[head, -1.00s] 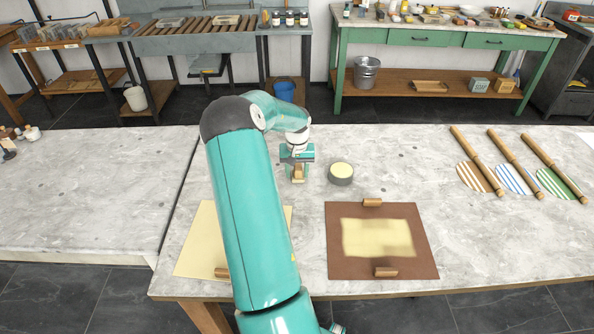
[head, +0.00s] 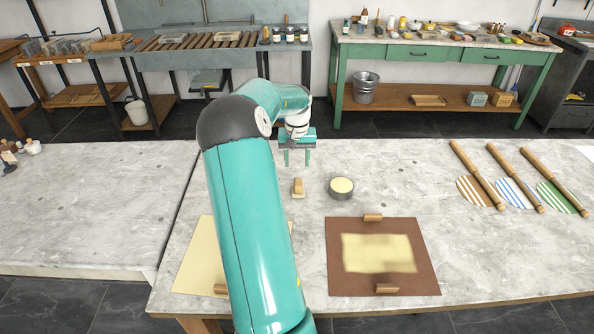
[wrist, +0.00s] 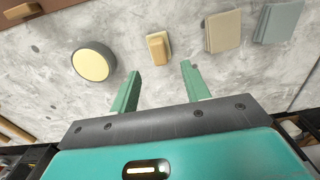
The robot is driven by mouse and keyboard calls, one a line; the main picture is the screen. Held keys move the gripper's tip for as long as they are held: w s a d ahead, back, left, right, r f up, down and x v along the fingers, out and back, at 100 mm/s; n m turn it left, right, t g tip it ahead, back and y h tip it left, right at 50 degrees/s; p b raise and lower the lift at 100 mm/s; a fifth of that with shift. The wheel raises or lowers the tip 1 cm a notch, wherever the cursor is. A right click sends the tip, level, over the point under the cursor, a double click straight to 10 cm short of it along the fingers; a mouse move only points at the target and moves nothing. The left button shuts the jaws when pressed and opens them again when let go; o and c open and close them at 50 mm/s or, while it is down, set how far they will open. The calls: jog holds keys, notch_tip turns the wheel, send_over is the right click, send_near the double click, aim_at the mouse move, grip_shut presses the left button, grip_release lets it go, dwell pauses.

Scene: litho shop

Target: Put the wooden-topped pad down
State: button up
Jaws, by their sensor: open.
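The wooden-topped pad (head: 298,188) stands on the grey stone-like tabletop, a little left of the round dark-sided pad with a cream top (head: 341,188). The wooden-topped pad also shows in the wrist view (wrist: 158,47), just beyond the fingertips and apart from them. My gripper (head: 297,163) is open and empty, raised above the table on the far side of the pad. In the wrist view its two green fingers (wrist: 160,71) are spread with bare table between them.
A brown board (head: 431,265) with a cream panel and two wooden handles lies at the front. Three rolling-pin-like rods with striped discs (head: 516,193) lie at the right. The wrist view shows a beige block (wrist: 223,32) and a blue-grey block (wrist: 279,22). Table behind the round pad is clear.

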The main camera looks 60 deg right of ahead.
jog(key=shift+r, duration=0.35)
jog(key=w+a+r+n+t, duration=0.15)
jog(key=w+a+r, duration=0.3)
jog(key=a, duration=0.45)
jog(key=w+a+r+n, duration=0.25)
jog(key=a+r, duration=0.25)
jog(key=a, duration=0.5)
jog(key=w+a+r+n+t, duration=0.1)
jog(key=w+a+r, duration=0.3)
jog(key=a, duration=0.5)
jog(key=s+a+r+n+t, duration=0.1)
jog(key=s+a+r+n, duration=0.1)
jog(key=a, duration=0.7)
jog(key=s+a+r+n+t, duration=0.1)
jog(key=a+r+n, duration=0.1)
jog(key=a, duration=0.6)
jog(key=s+a+f+n+t, duration=0.1)
jog(key=s+a+n, duration=0.2)
jog(key=s+a, duration=0.5)
jog(key=a, duration=0.4)
jog(key=shift+s+f+n, duration=0.15)
jog(key=shift+n, duration=0.15)
